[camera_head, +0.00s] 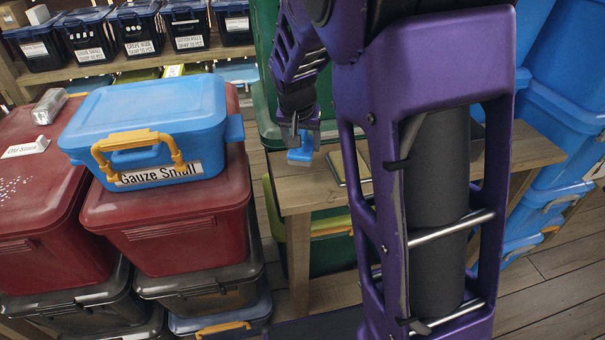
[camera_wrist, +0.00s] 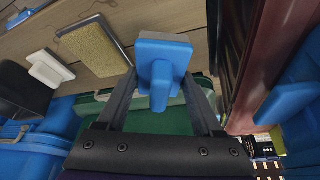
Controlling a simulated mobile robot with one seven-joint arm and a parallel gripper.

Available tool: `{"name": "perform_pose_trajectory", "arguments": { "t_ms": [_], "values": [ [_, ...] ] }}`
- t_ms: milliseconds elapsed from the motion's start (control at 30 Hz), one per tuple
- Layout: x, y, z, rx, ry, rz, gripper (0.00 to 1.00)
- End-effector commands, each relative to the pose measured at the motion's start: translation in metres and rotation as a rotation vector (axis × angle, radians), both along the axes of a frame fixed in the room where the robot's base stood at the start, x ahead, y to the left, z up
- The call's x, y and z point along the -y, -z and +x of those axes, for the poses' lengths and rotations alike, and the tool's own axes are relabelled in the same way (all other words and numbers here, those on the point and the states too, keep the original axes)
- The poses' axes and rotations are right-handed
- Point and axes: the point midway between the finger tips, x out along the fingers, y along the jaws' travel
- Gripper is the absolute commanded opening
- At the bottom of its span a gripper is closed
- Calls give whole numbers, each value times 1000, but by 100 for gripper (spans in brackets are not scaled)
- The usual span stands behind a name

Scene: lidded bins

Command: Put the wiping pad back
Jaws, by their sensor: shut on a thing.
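The wiping pad (camera_wrist: 163,55) is a blue block with a grip on its back. In the wrist view my gripper (camera_wrist: 161,88) is shut on that grip, one finger on each side. In the head view my gripper (camera_head: 299,134) hangs with the blue pad (camera_head: 300,157) below it, near the left end of the wooden table (camera_head: 307,192). A flat tan piece with a grey edge (camera_wrist: 92,46) lies on the table; part of it shows in the head view (camera_head: 353,168), cut off by my arm. I cannot tell whether the pad touches anything.
A blue "Gauze Small" bin (camera_head: 150,110) sits on a red bin (camera_head: 165,225). Another red bin (camera_head: 45,225) at left bears a silver block (camera_head: 49,106) and white specks. A green bin (camera_head: 262,95) stands behind the table. A white piece (camera_wrist: 49,69) shows in the wrist view.

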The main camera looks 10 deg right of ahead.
Motion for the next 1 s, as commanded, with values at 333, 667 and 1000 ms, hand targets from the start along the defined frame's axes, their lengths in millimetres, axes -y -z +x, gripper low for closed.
{"name": "perform_pose_trajectory", "arguments": {
  "t_ms": [333,667,1000],
  "values": [
    [1,41,0,-1,-1,0,16],
    [1,71,0,1,-2,1,16],
    [0,73,0,0,-1,0,82]
  ]
}}
